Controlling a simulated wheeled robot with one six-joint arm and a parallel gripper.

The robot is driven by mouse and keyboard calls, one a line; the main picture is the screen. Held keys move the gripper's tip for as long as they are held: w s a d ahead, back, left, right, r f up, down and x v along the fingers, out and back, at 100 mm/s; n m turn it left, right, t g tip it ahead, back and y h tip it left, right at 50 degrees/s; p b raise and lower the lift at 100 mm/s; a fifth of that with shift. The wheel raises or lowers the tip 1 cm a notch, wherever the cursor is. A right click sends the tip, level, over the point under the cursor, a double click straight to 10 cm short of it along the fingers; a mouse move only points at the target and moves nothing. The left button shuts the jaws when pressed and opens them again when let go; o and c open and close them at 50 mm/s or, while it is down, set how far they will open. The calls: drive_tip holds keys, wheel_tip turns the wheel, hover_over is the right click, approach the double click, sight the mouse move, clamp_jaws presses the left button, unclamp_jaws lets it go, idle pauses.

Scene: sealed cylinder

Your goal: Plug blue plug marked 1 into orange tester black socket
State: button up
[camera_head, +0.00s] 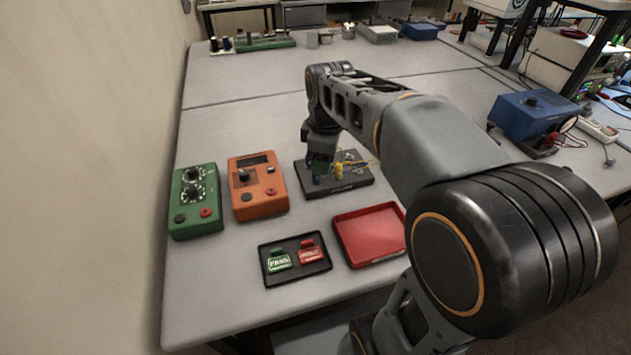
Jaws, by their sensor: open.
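The orange tester (258,208) lies on the table left of centre. Its black socket (247,197) is at the lower left of its face, with a red socket (271,191) to the right. My gripper (319,170) points down over the left part of a black board (352,184), right of the tester. Something blue, apparently a blue plug (316,180), shows at the fingertips. The gripper covers part of it, and no number is readable. A yellow plug (339,171) stands just right of the gripper. The jaws are open, but their gap is too small to see clearly.
A green tester (194,222) stands left of the orange one. In front are a black tray (295,275) with green and red tags and an empty red tray (370,235). A blue box (532,118) is at the right. The table behind the board is mostly clear.

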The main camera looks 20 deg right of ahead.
drive_tip(key=w+n, duration=0.2)
drive_tip(key=w+f+n+b, duration=0.1)
drive_tip(key=n, duration=0.1)
drive_tip(key=w+n+g, duration=0.1)
drive_tip(key=w+n, duration=0.1)
drive_tip(key=shift+w+f, duration=0.25)
drive_tip(key=shift+w, duration=0.1)
drive_tip(key=shift+f+b, duration=0.15)
drive_tip(key=shift+b, duration=0.2)
wheel_tip(320, 180, down, 9)
drive_tip(key=b, duration=0.6)
drive_tip(key=shift+b, duration=0.4)
drive_tip(key=shift+r+p, duration=0.2)
drive_tip(key=shift+p, duration=0.25)
idle(0.3)
clamp_jaws()
idle(0.6)
